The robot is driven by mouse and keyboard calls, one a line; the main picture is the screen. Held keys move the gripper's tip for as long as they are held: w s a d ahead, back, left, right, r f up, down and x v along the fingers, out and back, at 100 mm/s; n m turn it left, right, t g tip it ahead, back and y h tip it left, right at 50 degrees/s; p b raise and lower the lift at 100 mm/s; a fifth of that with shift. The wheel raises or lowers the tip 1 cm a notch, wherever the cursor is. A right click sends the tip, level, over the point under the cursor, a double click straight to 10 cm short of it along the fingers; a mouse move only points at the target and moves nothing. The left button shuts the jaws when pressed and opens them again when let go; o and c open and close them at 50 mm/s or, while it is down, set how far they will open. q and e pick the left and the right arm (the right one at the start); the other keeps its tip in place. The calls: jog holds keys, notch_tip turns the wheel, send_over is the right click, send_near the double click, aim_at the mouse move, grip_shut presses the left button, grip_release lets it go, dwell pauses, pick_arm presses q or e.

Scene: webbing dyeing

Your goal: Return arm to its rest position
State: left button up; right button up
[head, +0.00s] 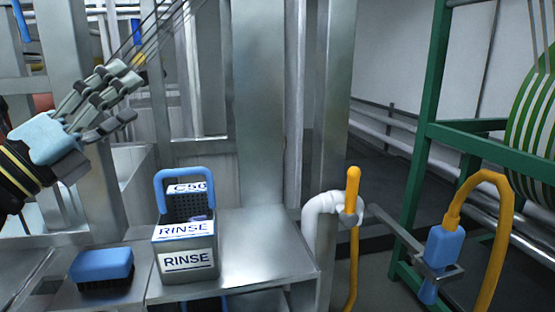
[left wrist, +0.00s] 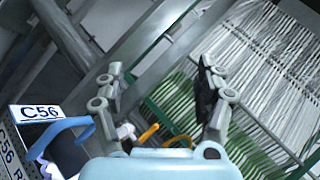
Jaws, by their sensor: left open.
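My left gripper (head: 112,98) is raised at the upper left of the head view, above the metal bench and clear of everything on it. In the left wrist view its two fingers (left wrist: 160,95) are spread apart with nothing between them. The gripper is open and empty. My right gripper is in neither view.
A grey RINSE caddy (head: 188,257) with a blue handle stands on the metal bench (head: 262,250), and a blue brush (head: 102,264) lies left of it. A yellow-handled valve (head: 353,190), a blue hose nozzle (head: 440,252) and a green frame (head: 424,150) stand right.

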pick_arm(q)
jog(key=s+a+f+n+g+y, duration=0.2)
jog(key=s+a+f+n+y, duration=0.2)
jog(key=a+f+n+y, duration=0.65)
jog(key=s+a+f+n+g+y, duration=0.3)
jog(key=n+y, duration=0.4)
jog(key=n, duration=0.8)
jog(key=s+d+f+n+g+h, duration=0.25)
jog(key=s+d+f+g, duration=0.2)
jog(key=s+f, duration=0.55)
jog(key=s+d+f+n+g+h, duration=0.2)
jog(key=s+d+f+n+g, duration=0.35)
jog(key=s, duration=0.55)
jog(key=s+a+f+m+g+b, duration=0.15)
jog(key=f+b, duration=0.25)
jog(key=f, duration=1.4)
jog(key=s+a+f+g+b, duration=0.1)
jog(key=a+f+b, duration=0.25)
jog(key=f, duration=1.45)
jog(key=s+f+b, duration=0.5)
jog(key=s+f, duration=1.3)
jog(key=f, duration=0.2)
jog(key=shift+a+f+g+b, duration=0.15)
jog(key=shift+f+g+b, duration=0.2)
jog(key=shift+f, duration=0.05)
